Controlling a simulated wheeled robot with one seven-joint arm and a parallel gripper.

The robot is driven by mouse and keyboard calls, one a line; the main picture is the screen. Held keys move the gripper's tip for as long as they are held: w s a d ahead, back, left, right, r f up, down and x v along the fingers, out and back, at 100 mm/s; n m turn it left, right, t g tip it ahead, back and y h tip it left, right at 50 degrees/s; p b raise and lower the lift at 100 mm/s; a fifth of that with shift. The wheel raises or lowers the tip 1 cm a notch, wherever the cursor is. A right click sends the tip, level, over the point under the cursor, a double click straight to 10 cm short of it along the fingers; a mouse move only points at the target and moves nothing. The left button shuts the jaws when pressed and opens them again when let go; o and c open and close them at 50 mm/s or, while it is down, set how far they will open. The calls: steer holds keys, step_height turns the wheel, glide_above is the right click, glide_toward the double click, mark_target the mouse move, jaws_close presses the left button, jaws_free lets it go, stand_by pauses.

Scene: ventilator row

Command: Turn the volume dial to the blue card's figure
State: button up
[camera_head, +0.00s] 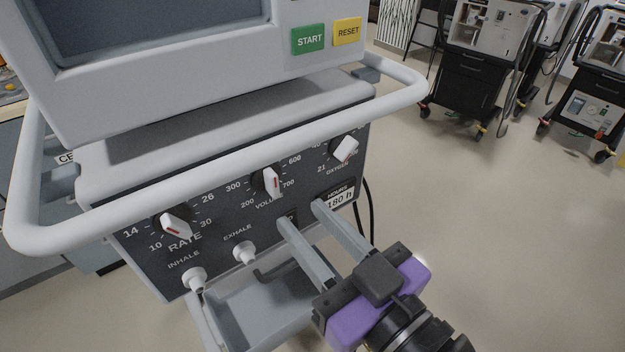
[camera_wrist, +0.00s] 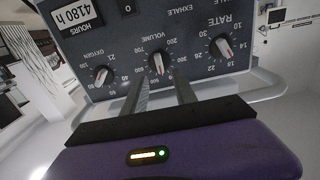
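The volume dial (camera_head: 268,182) is a dark round knob with a white grip bar and a red line, in the middle of the ventilator's dark front panel (camera_head: 225,225). In the wrist view the volume dial (camera_wrist: 155,63) appears upside down, its red line toward my fingers. Figures 200, 300, 600 and 700 show around it; the white rail hides its top. The exact setting cannot be read. My gripper (camera_head: 300,212) is open and empty, its two fingers apart, below and right of the dial. In the wrist view my gripper (camera_wrist: 158,83) points toward the dial. No blue card is visible.
The rate dial (camera_head: 174,224) is left and the oxygen dial (camera_head: 344,148) right. A white rail (camera_head: 215,140) crosses in front of the panel's top. Inhale (camera_head: 195,279) and exhale (camera_head: 243,252) ports sit below. Other ventilators (camera_head: 480,60) stand far right; open floor lies between.

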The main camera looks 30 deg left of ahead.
mark_target(276, 187)
steer(key=shift+x, duration=3.9)
steer(key=shift+f, duration=0.1)
jaws_close()
